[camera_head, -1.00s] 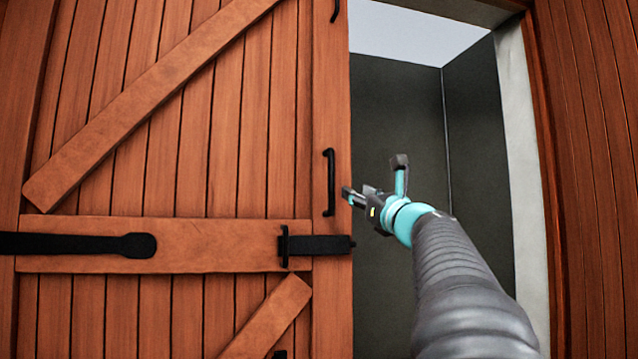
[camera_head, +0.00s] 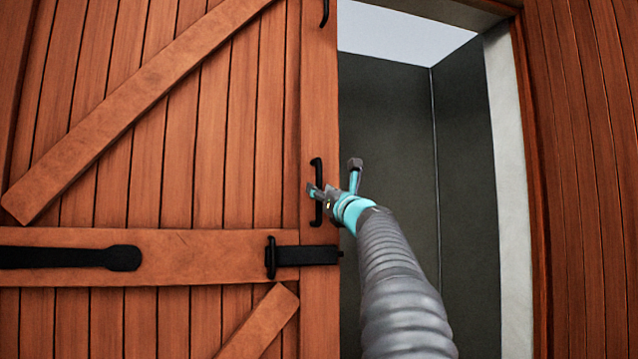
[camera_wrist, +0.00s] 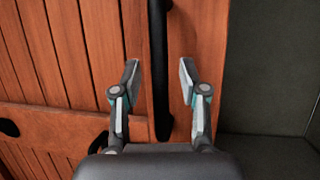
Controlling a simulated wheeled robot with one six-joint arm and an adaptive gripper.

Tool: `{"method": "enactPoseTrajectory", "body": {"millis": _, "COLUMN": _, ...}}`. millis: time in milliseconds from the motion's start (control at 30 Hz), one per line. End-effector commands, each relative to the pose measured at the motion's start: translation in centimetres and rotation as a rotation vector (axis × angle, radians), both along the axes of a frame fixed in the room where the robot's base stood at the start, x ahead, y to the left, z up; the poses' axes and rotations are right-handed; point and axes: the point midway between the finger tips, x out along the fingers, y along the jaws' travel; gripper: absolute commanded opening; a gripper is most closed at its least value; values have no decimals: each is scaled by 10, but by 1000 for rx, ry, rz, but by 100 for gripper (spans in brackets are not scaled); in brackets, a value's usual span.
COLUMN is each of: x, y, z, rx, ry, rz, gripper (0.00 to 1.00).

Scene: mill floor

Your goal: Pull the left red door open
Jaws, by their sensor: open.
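The left red door (camera_head: 222,130) is a plank door with a diagonal brace and a black bolt (camera_head: 300,256) on its cross board. A black vertical handle (camera_head: 318,170) is fixed near its right edge. My gripper (camera_head: 334,178) is at the handle and covers part of it. The door's left side is out of view.
Right of the door is an opening with dark grey walls (camera_head: 385,140) and a pale jamb (camera_head: 508,170). Another red plank surface (camera_head: 590,150) stands at the far right. A black strap (camera_head: 70,257) lies on the door's cross board.

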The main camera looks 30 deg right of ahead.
Motion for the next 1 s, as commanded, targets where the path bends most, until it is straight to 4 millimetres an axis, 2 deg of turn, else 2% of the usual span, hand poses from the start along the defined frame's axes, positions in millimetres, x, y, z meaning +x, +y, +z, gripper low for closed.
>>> {"method": "enactPoseTrajectory", "body": {"millis": 200, "x": 14, "y": -1, "z": 7, "rx": -1, "ry": 0, "rz": -2, "gripper": 43}}
{"method": "enactPoseTrajectory", "body": {"millis": 500, "x": 15, "y": -1, "z": 6, "rx": -1, "ry": 0, "rz": -2, "gripper": 43}}
{"method": "enactPoseTrajectory", "body": {"millis": 667, "x": 15, "y": -1, "z": 6, "rx": -1, "ry": 0, "rz": -2, "gripper": 3}}
{"method": "enactPoseTrajectory", "body": {"millis": 700, "x": 15, "y": -1, "z": 6, "rx": -1, "ry": 0, "rz": -2, "gripper": 0}}
{"method": "enactPoseTrajectory", "body": {"millis": 1000, "x": 14, "y": 0, "z": 6, "rx": -2, "ry": -1, "rz": -2, "gripper": 0}}
